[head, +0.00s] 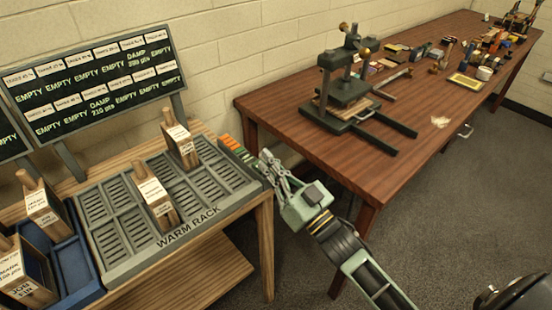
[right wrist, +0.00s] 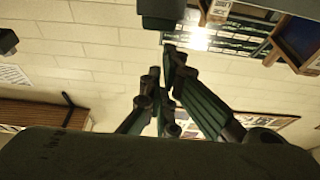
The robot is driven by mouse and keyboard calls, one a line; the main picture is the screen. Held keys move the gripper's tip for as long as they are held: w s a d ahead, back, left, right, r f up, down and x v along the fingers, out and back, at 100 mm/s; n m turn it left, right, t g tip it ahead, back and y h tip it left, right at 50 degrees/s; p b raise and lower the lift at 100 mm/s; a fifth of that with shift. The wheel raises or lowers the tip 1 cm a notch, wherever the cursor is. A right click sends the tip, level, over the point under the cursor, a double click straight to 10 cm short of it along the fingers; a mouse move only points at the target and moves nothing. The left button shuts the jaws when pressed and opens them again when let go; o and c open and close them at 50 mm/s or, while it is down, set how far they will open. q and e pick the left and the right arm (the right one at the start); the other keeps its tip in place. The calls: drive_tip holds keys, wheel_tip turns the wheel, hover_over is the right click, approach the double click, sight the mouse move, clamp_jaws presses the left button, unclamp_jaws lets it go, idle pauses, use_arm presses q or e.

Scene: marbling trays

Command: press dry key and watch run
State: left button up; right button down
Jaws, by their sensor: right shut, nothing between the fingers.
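The grey warm rack (head: 203,233) lies on a wooden stand. A strip of coloured keys (head: 232,146), orange and green, runs along its right end; their labels are too small to read. My right gripper (head: 265,157) is shut and empty, its tips beside the right edge of the strip; I cannot tell whether they touch it. Its fingers also show in the right wrist view (right wrist: 172,62). Two labelled wooden blocks with handles stand on the rack, one near its front (head: 152,194) and one at the back (head: 181,145). My left gripper is not in view.
A dark display board (head: 92,88) behind the rack shows two DAMP entries among EMPTY ones. A blue tray (head: 85,292) and more labelled blocks (head: 40,205) stand left. A brown table (head: 290,110) with a press (head: 345,85) and small items stands right.

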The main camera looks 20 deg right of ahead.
drive_tip(key=shift+f, duration=0.5)
drive_tip(key=shift+f, duration=0.1)
